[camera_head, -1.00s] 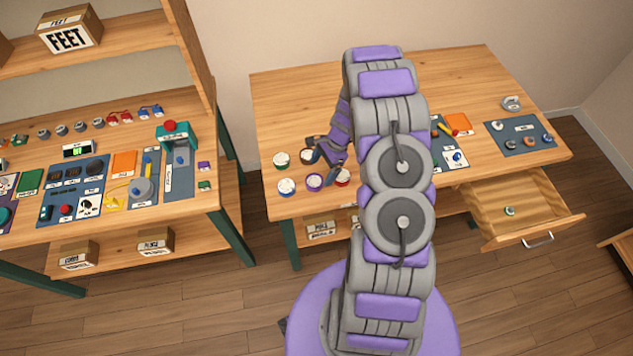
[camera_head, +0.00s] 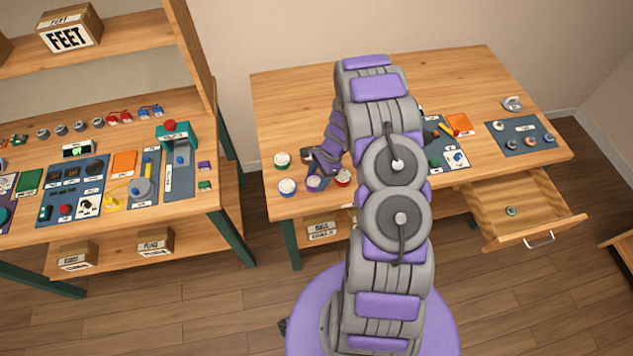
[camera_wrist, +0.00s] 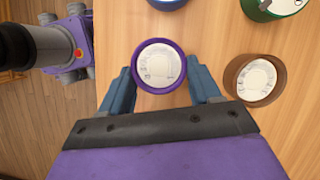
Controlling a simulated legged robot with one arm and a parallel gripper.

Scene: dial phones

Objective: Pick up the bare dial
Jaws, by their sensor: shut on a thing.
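My gripper (camera_head: 317,172) is low over the front left of the right-hand table. In the wrist view its two blue fingers (camera_wrist: 162,80) are on either side of a purple-rimmed round pot (camera_wrist: 184,66) with a white numbered dial face in it, and they are shut on it. The purple pot also shows below the gripper in the head view (camera_head: 313,185). A brown-rimmed pot (camera_wrist: 234,72) with a white dial face lies just to its right in the wrist view, by the right finger. I cannot tell whether the purple pot is lifted off the table.
A green pot (camera_head: 282,160), a blue pot (camera_head: 287,187) and a red pot (camera_head: 343,178) stand close by. Blue mats with parts lie further right. A drawer (camera_head: 525,215) is open at the table's front. The table's back left is clear.

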